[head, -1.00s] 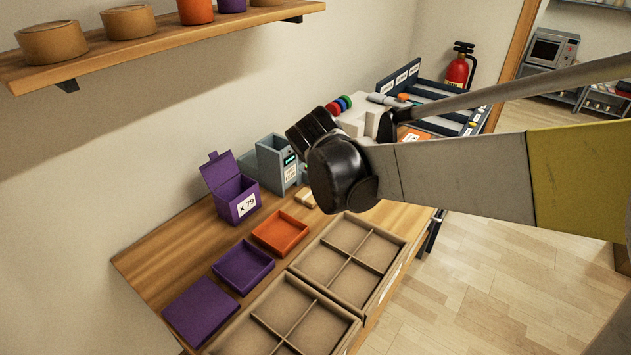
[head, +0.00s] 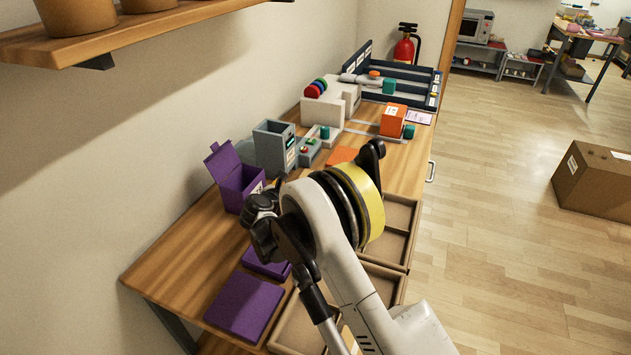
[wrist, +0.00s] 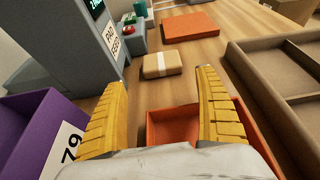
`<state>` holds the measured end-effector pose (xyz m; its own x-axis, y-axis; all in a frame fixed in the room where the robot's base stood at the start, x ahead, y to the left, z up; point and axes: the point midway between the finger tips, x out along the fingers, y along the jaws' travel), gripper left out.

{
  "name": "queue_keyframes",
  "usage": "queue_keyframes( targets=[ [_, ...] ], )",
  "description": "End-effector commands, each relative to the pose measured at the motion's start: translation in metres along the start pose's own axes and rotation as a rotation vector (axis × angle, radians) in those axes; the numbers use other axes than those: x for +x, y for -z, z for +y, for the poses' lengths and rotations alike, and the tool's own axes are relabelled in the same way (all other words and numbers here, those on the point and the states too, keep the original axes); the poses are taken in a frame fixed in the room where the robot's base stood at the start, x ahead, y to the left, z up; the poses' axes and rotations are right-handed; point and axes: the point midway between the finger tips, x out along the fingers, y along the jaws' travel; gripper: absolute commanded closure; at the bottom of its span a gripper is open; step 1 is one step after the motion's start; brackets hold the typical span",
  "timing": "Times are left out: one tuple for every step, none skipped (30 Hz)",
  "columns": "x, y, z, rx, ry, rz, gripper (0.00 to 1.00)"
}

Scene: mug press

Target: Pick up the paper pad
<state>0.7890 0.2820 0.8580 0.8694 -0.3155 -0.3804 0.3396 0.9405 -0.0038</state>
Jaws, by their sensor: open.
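The paper pad appears to be the small tan block with a pale band (wrist: 162,64), lying flat on the wooden table in the wrist view. In the head view my arm hides it. My gripper (wrist: 164,82) is open and empty, with one yellow finger on each side of the picture. The pad lies beyond the fingertips, roughly centred between them and apart from both. The open orange tray (wrist: 172,127) is below and between the fingers.
A grey machine with a label (wrist: 85,40) stands close left of the pad. A purple lidded box (head: 236,180) is at the left. A flat orange piece (wrist: 190,26) lies beyond the pad. A divided cardboard tray (wrist: 275,65) is at the right.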

Motion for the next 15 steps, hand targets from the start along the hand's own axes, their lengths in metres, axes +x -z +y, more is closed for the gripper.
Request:
queue_keyframes(
  targets=[
    [0.01,0.002,-0.001,0.002,0.002,0.001,0.17],
    [0.015,0.003,-0.001,0.002,0.002,0.001,0.17],
    [0.022,0.003,-0.001,0.002,0.001,0.001,0.17],
    [0.028,0.003,-0.001,0.002,0.001,0.001,0.17],
    [0.032,0.003,-0.001,0.003,0.001,0.002,0.17],
    [0.037,0.003,-0.001,0.003,0.001,0.002,0.17],
    [0.039,0.002,-0.001,0.003,0.001,0.002,0.17],
    [0.042,0.002,-0.001,0.003,0.0,0.002,0.17],
    [0.044,0.002,-0.001,0.003,0.0,0.002,0.17],
    [0.046,0.002,-0.001,0.004,0.0,0.002,0.17],
    [0.049,0.002,-0.002,0.004,0.0,0.002,0.17],
    [0.054,0.003,-0.003,0.004,0.001,0.001,0.17],
    [0.058,0.004,-0.003,0.004,0.001,0.001,0.17],
    [0.063,0.005,-0.004,0.004,0.001,0.001,0.17],
    [0.07,0.006,-0.004,0.004,0.002,0.001,0.17]
  ],
)
